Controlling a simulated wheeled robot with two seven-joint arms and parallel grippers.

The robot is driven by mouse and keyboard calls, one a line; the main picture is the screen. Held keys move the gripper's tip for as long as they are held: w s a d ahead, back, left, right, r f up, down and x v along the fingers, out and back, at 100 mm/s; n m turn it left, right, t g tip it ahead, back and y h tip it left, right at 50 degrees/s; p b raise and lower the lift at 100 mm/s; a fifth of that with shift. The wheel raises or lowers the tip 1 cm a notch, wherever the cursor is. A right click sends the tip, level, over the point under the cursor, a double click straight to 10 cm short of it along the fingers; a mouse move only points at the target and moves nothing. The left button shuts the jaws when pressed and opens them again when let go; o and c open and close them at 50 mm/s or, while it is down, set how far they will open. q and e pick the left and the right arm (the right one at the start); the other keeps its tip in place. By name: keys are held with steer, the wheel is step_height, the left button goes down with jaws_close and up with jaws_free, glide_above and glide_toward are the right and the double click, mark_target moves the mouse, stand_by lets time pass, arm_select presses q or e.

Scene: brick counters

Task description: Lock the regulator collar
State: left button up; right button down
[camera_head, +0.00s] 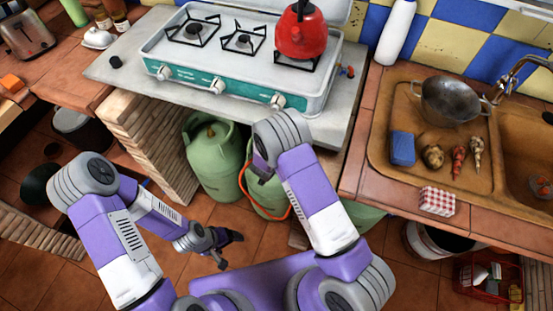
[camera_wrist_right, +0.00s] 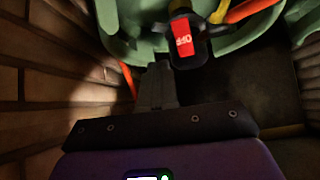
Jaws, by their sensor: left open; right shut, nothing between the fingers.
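The black regulator (camera_wrist_right: 187,55) with a red labelled tab (camera_wrist_right: 183,36) sits at the top of a green gas cylinder (camera_wrist_right: 135,15) in the right wrist view. A yellow part (camera_wrist_right: 219,12) shows beside it; I cannot tell the collar's position. My right gripper (camera_wrist_right: 160,72) is shut and empty, its fingertips just below and left of the regulator. I cannot tell if they touch it. In the head view, green cylinders (camera_head: 212,160) stand under the stove counter, and my right arm hides the regulator. My left gripper (camera_head: 230,251) is open and empty, low above the floor.
An orange hose (camera_head: 279,215) loops in front of the cylinder. A brick pillar (camera_head: 160,150) stands left of the cylinders. The stove (camera_head: 240,60) with a red kettle (camera_head: 302,35) is above. A bucket (camera_head: 437,243) and red crate (camera_head: 490,278) stand right.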

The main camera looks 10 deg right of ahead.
steer(key=f, duration=0.1)
steer(key=f+b, duration=0.1)
steer(key=f, duration=0.2)
steer(key=shift+w+d+b, duration=0.25)
steer(key=shift+w+b, duration=0.1)
steer(key=shift+w, duration=0.05)
steer(key=shift+f, duration=0.4)
